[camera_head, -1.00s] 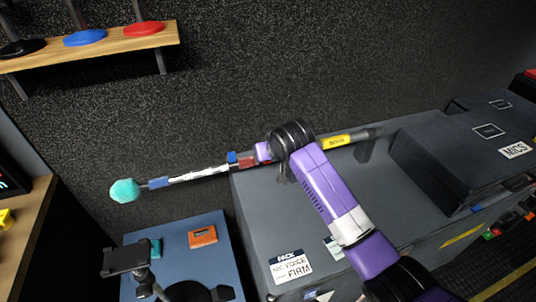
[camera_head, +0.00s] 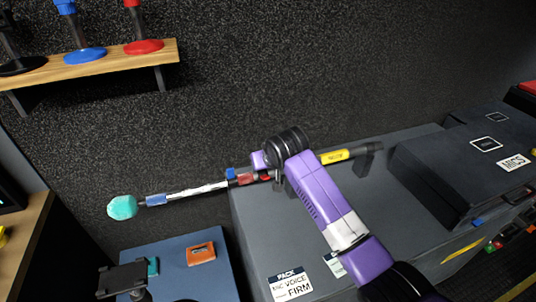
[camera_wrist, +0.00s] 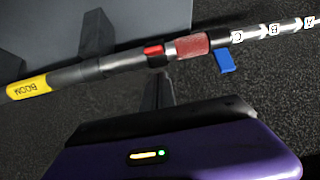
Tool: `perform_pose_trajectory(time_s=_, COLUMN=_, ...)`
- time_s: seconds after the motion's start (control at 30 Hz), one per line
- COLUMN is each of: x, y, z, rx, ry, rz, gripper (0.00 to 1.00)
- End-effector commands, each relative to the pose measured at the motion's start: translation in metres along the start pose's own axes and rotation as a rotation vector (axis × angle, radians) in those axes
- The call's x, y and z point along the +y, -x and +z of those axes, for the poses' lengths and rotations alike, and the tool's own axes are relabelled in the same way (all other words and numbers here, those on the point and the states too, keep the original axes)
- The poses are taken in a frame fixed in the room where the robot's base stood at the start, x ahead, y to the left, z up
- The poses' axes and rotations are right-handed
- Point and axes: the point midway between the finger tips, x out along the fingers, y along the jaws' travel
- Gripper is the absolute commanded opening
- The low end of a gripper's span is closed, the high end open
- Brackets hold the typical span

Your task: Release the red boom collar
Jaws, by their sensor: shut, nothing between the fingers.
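The boom pole lies across the grey case, with a yellow BOOM label (camera_wrist: 28,86) at one end and a teal ball-shaped tip (camera_head: 122,207) at the other. The red boom collar (camera_wrist: 188,46) is a textured band around the pole; it also shows in the head view (camera_head: 247,179). A small bright red tab (camera_wrist: 153,49) sits beside it, and a blue tab (camera_wrist: 226,61) sticks out on its other side. My gripper (camera_wrist: 161,82) is shut and empty, its dark fingers just below the pole near the red tab. Whether they touch the pole is unclear.
A dark support (camera_wrist: 97,35) stands by the pole. A case marked MICS (camera_head: 465,160) is at the right. A wooden shelf (camera_head: 100,65) with coloured stands is at upper left. A blue case (camera_head: 165,243) with an orange item lies below the pole's tip.

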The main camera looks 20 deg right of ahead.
Motion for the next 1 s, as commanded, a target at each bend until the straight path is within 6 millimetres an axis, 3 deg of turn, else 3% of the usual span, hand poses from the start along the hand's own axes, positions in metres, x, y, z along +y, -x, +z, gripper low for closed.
perform_pose_trajectory(time_s=0.13, x=0.001, y=0.020, z=-0.025, rx=0.002, ry=0.000, rz=0.000, gripper=0.00)
perform_pose_trajectory(time_s=0.2, x=0.001, y=0.026, z=-0.017, rx=0.003, ry=0.000, rz=-0.001, gripper=0.00)
perform_pose_trajectory(time_s=0.6, x=0.001, y=0.093, z=-0.012, rx=0.003, ry=-0.001, rz=-0.001, gripper=0.00)
perform_pose_trajectory(time_s=0.8, x=0.001, y=0.110, z=-0.011, rx=0.001, ry=0.000, rz=0.000, gripper=0.00)
perform_pose_trajectory(time_s=1.0, x=0.001, y=0.113, z=-0.010, rx=-0.001, ry=0.000, rz=0.000, gripper=0.00)
